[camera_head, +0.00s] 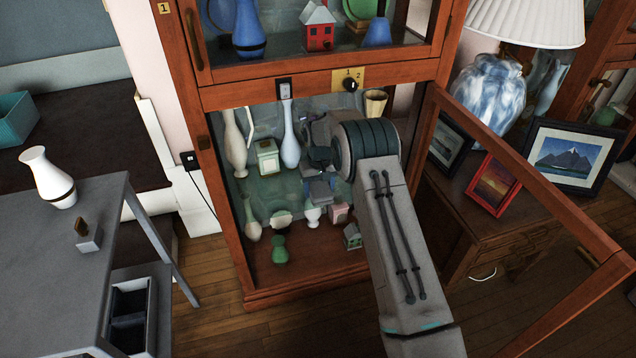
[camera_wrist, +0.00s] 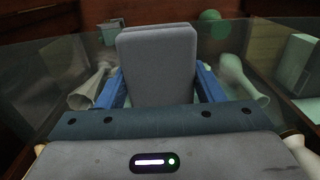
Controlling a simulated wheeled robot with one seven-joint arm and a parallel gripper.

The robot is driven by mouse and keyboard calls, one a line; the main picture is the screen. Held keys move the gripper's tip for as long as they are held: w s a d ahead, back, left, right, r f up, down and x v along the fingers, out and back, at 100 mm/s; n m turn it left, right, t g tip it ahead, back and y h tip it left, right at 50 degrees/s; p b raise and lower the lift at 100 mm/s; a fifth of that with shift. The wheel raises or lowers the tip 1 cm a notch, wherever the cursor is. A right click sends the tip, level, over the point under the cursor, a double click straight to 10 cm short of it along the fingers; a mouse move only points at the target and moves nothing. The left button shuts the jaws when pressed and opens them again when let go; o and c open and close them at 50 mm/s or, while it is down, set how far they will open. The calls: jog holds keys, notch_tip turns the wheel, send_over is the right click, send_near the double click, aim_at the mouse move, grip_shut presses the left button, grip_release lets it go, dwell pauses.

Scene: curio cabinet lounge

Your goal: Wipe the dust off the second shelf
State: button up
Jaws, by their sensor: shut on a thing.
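A glass shelf (camera_head: 275,192) runs across the lower compartment of the red-brown cabinet, and it also shows in the wrist view (camera_wrist: 40,75). My gripper (camera_head: 320,186) reaches in over this shelf. In the wrist view its blue fingers (camera_wrist: 158,88) are shut on a grey pad (camera_wrist: 158,65). The pad is over the glass; I cannot tell whether it touches. A tall cream vase (camera_head: 237,147), a pale green box-shaped piece (camera_head: 267,158) and a pale blue vase (camera_head: 290,142) stand left of my gripper. I cannot make out dust clearly.
The cabinet's lower door (camera_head: 530,170) stands open to the right of my arm. Several small pieces, among them a green figure (camera_head: 280,250), stand on the board below the glass. A tan cup (camera_head: 375,103) is behind my wrist. A grey table (camera_head: 60,255) stands left.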

aim_at(328, 185)
jog(key=shift+s+d+f, duration=0.1)
jog(key=shift+s+d, duration=0.2)
jog(key=shift+s, duration=0.6)
jog(key=shift+s+d+f, duration=0.1)
jog(key=shift+s+d, duration=0.15)
jog(key=shift+s, duration=0.65)
jog(key=shift+w+d+r, duration=0.1)
jog(key=shift+w+d, duration=0.15)
jog(key=shift+d, duration=0.5)
jog(key=shift+w+d+r, duration=0.1)
jog(key=shift+w+d, duration=0.15)
jog(key=shift+d, duration=0.5)
jog(key=shift+w+a, duration=0.3)
jog(key=shift+w, duration=0.55)
jog(key=shift+w+a, duration=0.3)
jog(key=shift+w, duration=0.55)
jog(key=shift+w+a+f+b, duration=0.1)
jog(key=shift+w+a+b, duration=0.1)
jog(key=shift+w, duration=0.45)
jog(key=shift+w+a+f+b, duration=0.1)
jog(key=shift+w+a+b, duration=0.05)
jog(key=shift+w, duration=0.5)
jog(key=shift+w+a+b, duration=0.15)
jog(key=shift+w+a, duration=0.05)
jog(key=shift+w, duration=0.45)
jog(key=shift+w+a+r, duration=0.1)
jog(key=shift+w+a, duration=0.1)
jog(key=shift+w, duration=0.4)
jog(key=shift+w+a, duration=0.15)
jog(key=shift+w, duration=0.4)
